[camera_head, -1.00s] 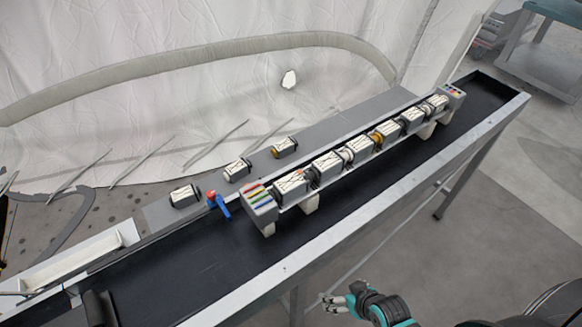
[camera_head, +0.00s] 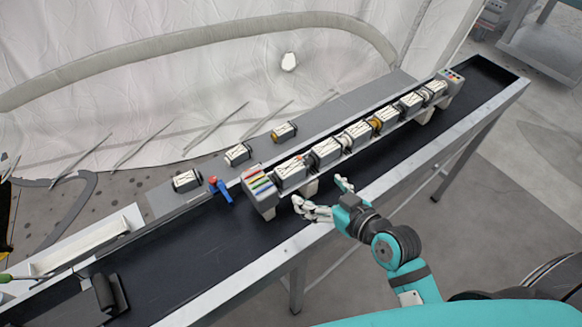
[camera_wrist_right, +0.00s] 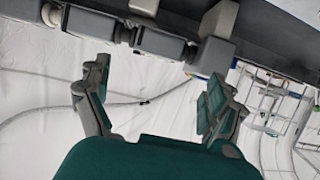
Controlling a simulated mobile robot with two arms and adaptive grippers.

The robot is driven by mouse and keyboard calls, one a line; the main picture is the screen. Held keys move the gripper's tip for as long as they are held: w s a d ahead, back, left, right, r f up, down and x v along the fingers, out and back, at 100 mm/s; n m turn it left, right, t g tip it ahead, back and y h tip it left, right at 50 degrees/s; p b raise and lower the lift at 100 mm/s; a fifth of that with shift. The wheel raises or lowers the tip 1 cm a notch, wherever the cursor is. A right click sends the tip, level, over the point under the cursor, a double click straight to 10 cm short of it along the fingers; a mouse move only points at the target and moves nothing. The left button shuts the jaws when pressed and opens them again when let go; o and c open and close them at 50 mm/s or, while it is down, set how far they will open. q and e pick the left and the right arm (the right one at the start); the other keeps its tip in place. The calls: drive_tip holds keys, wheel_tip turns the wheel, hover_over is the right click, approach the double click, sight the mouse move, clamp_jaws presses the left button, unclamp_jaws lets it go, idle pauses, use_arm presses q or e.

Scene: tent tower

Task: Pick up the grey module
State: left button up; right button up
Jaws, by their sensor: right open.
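Several box-shaped modules with white labelled tops sit in a row on the raised rail; the nearest (camera_head: 291,172) is beside the end block with coloured stripes. Some have white or yellow rings between them. Three more modules lie apart on the grey ledge behind: one at left (camera_head: 187,180), one in the middle (camera_head: 237,154), one with a yellow end (camera_head: 284,131). I cannot tell which is the grey module. My right gripper (camera_head: 322,194) is open and empty, in front of the rail. The right wrist view shows its spread fingers (camera_wrist_right: 155,88) below the module row (camera_wrist_right: 160,43). My left gripper is out of view.
The striped end block (camera_head: 259,190) and another end block (camera_head: 450,82) close the rail. A blue and red fitting (camera_head: 219,188) stands left of it. The dark conveyor (camera_head: 200,245) has a raised metal edge and a black block (camera_head: 105,294) at its near end.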

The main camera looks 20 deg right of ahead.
sight(297, 172)
drive_tip(key=p+x, duration=0.1)
drive_tip(key=x, duration=0.3)
drive_tip(key=shift+w, duration=0.35)
drive_tip(key=p+x, duration=0.1)
drive_tip(key=x, duration=0.3)
drive_tip(key=shift+w+p, duration=0.3)
drive_tip(key=shift+s, duration=0.1)
drive_tip(key=shift+c, duration=1)
drive_tip(key=c, duration=1.1)
drive_tip(key=shift+r, duration=0.15)
drive_tip(key=shift+c, duration=0.6)
